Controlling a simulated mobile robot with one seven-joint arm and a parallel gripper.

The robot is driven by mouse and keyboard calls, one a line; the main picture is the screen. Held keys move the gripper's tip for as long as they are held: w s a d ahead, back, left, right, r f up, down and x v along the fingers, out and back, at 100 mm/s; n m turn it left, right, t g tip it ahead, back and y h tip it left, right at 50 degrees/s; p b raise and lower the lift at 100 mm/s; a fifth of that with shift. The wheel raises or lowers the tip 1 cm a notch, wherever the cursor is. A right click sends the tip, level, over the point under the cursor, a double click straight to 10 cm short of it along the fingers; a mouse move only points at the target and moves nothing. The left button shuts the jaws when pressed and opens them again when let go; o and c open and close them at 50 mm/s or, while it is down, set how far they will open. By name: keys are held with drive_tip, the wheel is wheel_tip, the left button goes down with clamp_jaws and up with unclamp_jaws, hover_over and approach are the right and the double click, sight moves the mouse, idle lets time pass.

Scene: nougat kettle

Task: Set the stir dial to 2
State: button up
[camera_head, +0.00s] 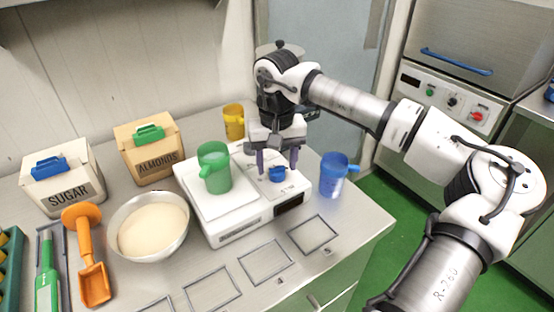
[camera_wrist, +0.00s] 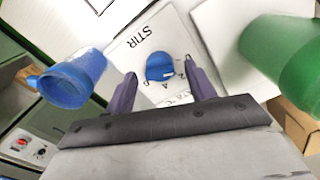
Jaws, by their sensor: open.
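The stir dial is a round blue knob (camera_head: 277,174) on the sloped panel at the right of a white scale-like machine (camera_head: 228,238). In the wrist view the blue dial (camera_wrist: 160,68) lies beyond and between my fingertips, with "STIR" printed beside it and small marks around it. A light mark shows on the knob, but the setting it points to is too small to read. My gripper (camera_head: 277,168) is open and points down over the dial. In the wrist view its two purple fingers (camera_wrist: 163,82) stand on either side of the dial, with no clear contact.
A green cup (camera_head: 214,170) stands on the machine's left plate. A blue cup (camera_head: 334,176) stands close at the right and a yellow cup (camera_head: 234,122) behind. A bowl of pale powder (camera_head: 150,228) is at left. Empty outlined squares (camera_head: 266,262) lie in front.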

drive_tip(key=shift+f, duration=0.25)
drive_tip(key=c, duration=1)
drive_tip(key=shift+m, duration=0.3)
drive_tip(key=m+b, duration=0.2)
drive_tip(key=m, duration=0.1)
drive_tip(key=shift+f+b, duration=0.1)
drive_tip(key=shift+b, duration=0.25)
drive_tip(key=shift+m+b, duration=0.95)
drive_tip(key=shift+m, duration=1.75)
drive_tip(key=shift+r, duration=0.2)
